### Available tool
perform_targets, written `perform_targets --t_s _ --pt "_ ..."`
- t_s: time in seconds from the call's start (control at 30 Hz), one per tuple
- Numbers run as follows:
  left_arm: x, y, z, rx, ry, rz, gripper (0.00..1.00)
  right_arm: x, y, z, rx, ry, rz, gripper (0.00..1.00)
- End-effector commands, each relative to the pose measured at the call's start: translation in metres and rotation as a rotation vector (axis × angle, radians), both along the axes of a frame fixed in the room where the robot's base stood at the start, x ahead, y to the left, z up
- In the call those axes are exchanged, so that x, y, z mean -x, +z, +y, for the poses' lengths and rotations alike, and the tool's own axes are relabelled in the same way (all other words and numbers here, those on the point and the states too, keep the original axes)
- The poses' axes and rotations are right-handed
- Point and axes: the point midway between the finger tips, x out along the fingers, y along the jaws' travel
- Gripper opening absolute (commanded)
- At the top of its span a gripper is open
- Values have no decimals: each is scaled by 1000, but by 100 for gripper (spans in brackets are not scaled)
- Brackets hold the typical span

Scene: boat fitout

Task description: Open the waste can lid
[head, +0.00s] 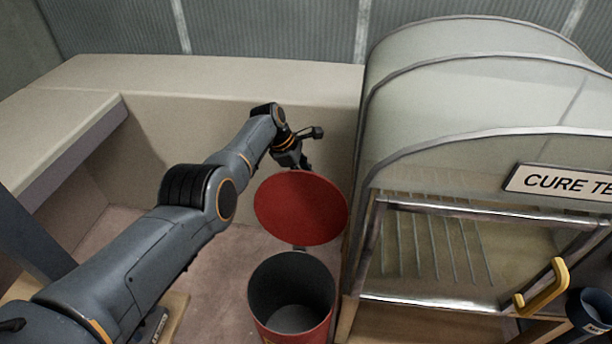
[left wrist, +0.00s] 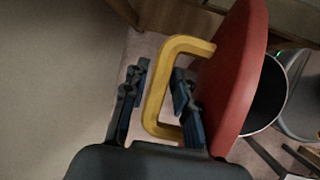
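The waste can (head: 292,300) is red with a dark, empty-looking inside, standing on the floor left of the curing tent. Its round red lid (head: 301,208) stands raised and tilted back at the rear of the can, so the mouth is uncovered. My left gripper (head: 303,163) is behind the lid's upper edge, its fingertips partly hidden there. In the left wrist view the yellow lid handle (left wrist: 155,92) lies between the two fingers of my left gripper (left wrist: 158,90), with visible gaps beside it. The fingers are apart, not closed on it. My right gripper is not in view.
The curing tent (head: 470,95) with a metal-framed front and yellow handle (head: 543,287) stands close on the right. A beige bench (head: 220,78) runs along the back and left. Open floor (head: 215,272) lies left of the can. A dark blue cup-like object (head: 590,311) shows at lower right.

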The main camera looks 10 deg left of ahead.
Motion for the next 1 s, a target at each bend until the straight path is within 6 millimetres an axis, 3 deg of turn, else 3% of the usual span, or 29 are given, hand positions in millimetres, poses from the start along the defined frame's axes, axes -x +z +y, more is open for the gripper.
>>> perform_targets --t_s 0.23,0.5,0.8,1.0 --pt "1 2 1 1 -3 3 28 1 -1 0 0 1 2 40" --pt "6 20 9 0 -1 2 28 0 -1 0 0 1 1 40" --pt "14 77 33 -1 2 -2 28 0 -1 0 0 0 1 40" --pt "18 102 44 0 1 -2 28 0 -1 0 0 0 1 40"
